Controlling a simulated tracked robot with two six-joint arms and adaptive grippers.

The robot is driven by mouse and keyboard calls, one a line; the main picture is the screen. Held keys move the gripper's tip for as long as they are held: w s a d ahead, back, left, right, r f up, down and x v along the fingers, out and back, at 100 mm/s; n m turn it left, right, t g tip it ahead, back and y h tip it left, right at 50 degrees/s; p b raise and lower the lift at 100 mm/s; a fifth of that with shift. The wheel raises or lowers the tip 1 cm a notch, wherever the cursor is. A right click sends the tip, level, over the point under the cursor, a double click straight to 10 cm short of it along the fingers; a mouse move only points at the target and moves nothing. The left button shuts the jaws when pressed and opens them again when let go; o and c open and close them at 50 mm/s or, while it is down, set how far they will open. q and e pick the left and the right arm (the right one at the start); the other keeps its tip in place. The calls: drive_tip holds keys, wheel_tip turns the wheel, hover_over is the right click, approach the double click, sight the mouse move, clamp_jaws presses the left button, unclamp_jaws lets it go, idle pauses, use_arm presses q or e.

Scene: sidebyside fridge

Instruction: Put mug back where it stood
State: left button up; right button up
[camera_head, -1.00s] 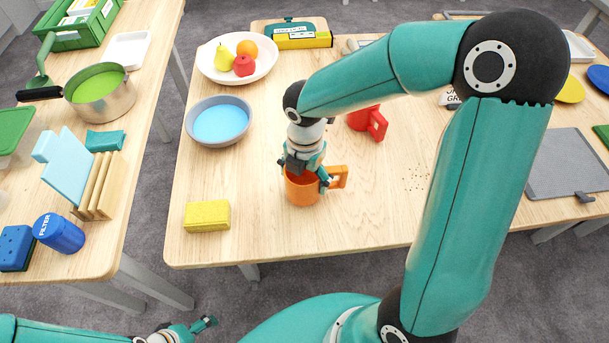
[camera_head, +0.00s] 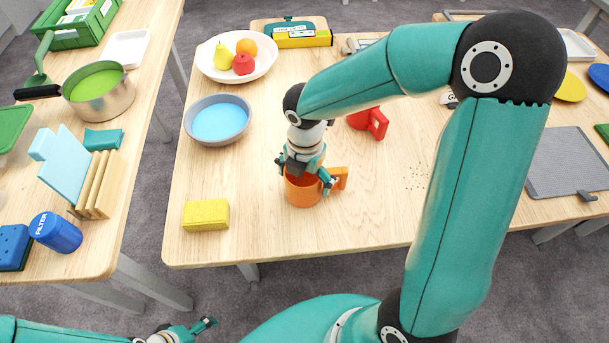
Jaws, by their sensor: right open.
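An orange mug (camera_head: 303,194) stands upright on the middle table, near its front edge, with its handle to the right. My right gripper (camera_head: 305,178) is open right at the mug's rim, with its fingers spread; whether they touch the mug I cannot tell. The gripper hides part of the mug's opening.
A yellow sponge (camera_head: 206,215) and a grey-blue bowl (camera_head: 218,140) lie left of the orange mug. A fruit plate (camera_head: 208,66) stands behind. Dark crumbs (camera_head: 416,176) lie to the right. The table between sponge and orange mug is clear.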

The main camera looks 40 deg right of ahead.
wheel_tip(320, 180, up, 12)
idle(0.6)
